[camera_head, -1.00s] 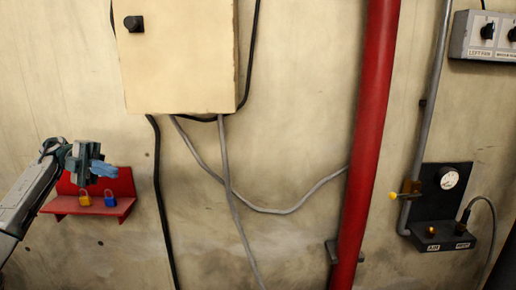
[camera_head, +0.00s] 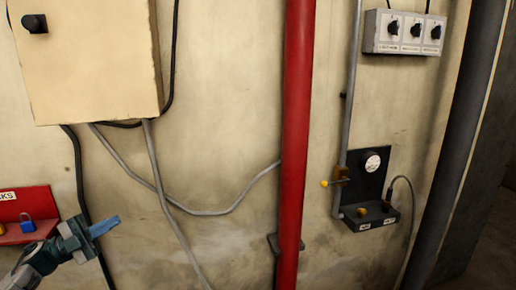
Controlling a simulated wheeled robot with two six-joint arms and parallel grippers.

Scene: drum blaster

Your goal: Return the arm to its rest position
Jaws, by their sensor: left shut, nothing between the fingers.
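My left gripper (camera_head: 101,227) is at the lower left, with its bluish fingers pointing right and slightly up. The fingers are shut together with nothing between them. It is apart from the wall and to the right of the red lock shelf (camera_head: 12,237). A blue padlock (camera_head: 27,224) is on the shelf, and part of a yellow padlock (camera_head: 3,228) shows at the picture's left edge. My right gripper is not in view.
A beige cabinet (camera_head: 90,60) with a black knob hangs at upper left, with cables below. A red pipe (camera_head: 295,130) runs down the middle. At right are a black gauge panel (camera_head: 368,178), a grey switch box (camera_head: 404,32) and a dark pipe (camera_head: 455,140).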

